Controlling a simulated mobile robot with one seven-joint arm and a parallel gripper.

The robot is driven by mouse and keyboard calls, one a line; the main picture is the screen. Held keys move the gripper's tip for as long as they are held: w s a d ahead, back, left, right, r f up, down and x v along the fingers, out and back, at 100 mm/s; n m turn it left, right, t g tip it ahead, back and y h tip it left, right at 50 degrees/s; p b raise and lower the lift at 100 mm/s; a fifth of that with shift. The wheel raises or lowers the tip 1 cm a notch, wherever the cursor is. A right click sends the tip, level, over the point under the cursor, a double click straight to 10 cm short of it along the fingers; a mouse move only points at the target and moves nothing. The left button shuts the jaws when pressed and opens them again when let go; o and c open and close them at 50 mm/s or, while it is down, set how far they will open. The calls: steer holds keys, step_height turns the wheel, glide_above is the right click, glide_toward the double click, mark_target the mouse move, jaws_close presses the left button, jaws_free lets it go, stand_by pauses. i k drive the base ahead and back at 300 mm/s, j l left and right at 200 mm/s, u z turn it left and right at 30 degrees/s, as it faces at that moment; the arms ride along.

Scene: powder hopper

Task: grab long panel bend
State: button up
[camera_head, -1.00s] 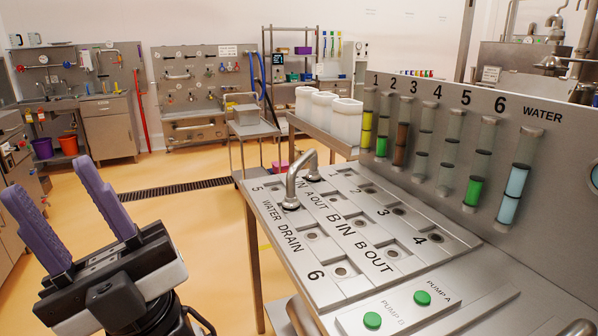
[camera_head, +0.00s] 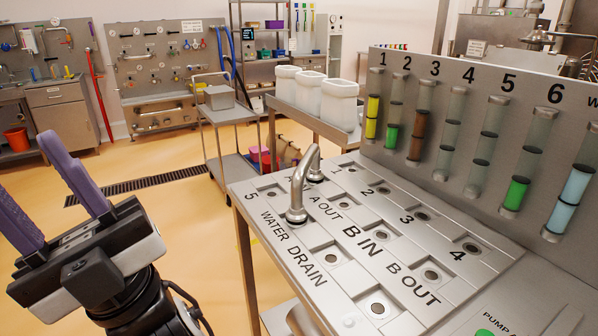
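A bent metal pipe (camera_head: 299,184), which looks like the long panel bend, stands on the steel panel (camera_head: 350,232). It arches between two ports near the panel's far left corner, by the "5" and "A IN" labels. My gripper (camera_head: 48,190) is at the lower left, with two purple fingers spread wide apart and nothing between them. It is well to the left of the panel and apart from the bend. The bend is fully visible from this side.
Numbered tubes (camera_head: 514,180) with coloured liquids stand along the upright board at the right. White containers (camera_head: 339,101) stand behind the panel. A steel trolley (camera_head: 228,114) is further back. Open orange floor lies between my gripper and the panel.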

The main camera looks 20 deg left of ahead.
mark_target(297, 216)
steer(key=i+j, duration=0.15)
steer(key=j, duration=0.15)
steer(key=i+j, duration=0.15)
steer(key=j, duration=0.2)
steer(key=i+j+z, duration=0.1)
steer(key=j, duration=0.2)
steer(key=i+j, duration=0.85)
steer(key=l+z, duration=0.05)
